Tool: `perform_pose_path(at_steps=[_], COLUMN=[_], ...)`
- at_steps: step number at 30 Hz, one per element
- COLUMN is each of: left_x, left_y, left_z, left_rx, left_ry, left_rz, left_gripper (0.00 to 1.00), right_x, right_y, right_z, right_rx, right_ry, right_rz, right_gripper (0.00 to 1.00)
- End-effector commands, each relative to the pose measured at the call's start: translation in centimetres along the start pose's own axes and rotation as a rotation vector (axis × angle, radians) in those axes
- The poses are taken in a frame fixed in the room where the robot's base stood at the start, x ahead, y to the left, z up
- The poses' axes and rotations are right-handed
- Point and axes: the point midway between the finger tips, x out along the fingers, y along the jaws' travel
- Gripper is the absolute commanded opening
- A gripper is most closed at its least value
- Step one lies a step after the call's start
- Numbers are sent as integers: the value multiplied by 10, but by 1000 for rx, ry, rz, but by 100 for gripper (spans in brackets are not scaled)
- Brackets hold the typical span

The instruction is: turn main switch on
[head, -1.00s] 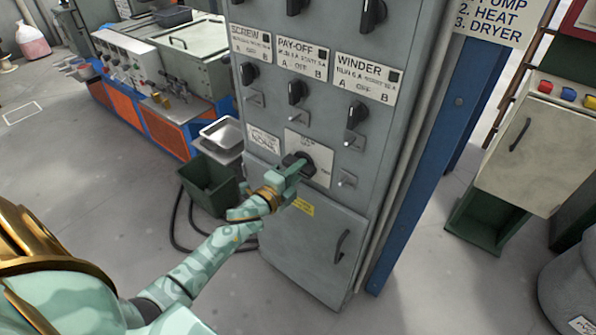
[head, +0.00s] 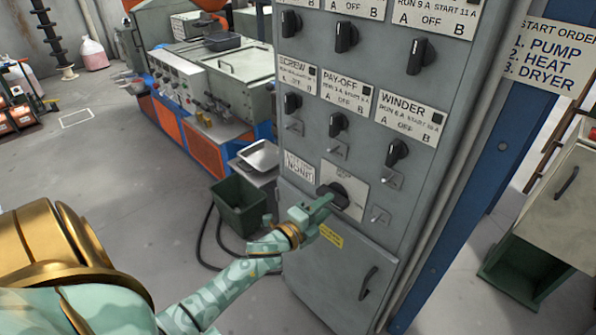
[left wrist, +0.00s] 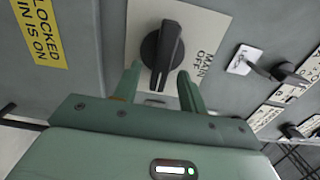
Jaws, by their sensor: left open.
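The main switch (head: 334,194) is a black rotary knob on a pale plate, low on the grey control cabinet. In the left wrist view the knob (left wrist: 161,52) stands nearly upright in the picture, and its plate (left wrist: 205,20) reads "MAIN" and "OFF". My left gripper (head: 322,205) is at the knob. In the left wrist view its two green fingers (left wrist: 158,80) are apart, one on each side of the knob's lower end; I cannot tell whether they touch it. My right gripper is not in view.
Several other black knobs, such as the winder knob (head: 397,152), sit above on the cabinet. A cabinet door (head: 345,262) with a handle is below. A green bin (head: 240,208) and a metal tray (head: 259,156) stand left. A blue post (head: 478,165) rises right.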

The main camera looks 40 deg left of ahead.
Motion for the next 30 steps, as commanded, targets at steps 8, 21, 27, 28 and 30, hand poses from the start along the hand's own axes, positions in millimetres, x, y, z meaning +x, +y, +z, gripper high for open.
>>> perform_pose_path(at_steps=[8,21,27,28,30], left_x=[-78,-133,-133,-133,-133], left_y=[0,0,0,0,0], left_z=[0,0,0,0,0], left_rx=[-1,2,2,2,2], left_ry=[0,0,0,0,0], left_rz=[3,1,1,1,1], left_gripper=[42,42,42,42,42], right_x=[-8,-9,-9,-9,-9], right_y=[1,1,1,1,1], right_z=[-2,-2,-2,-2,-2], right_rx=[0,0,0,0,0], right_ry=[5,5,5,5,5], right_rz=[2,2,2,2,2], right_gripper=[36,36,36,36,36])
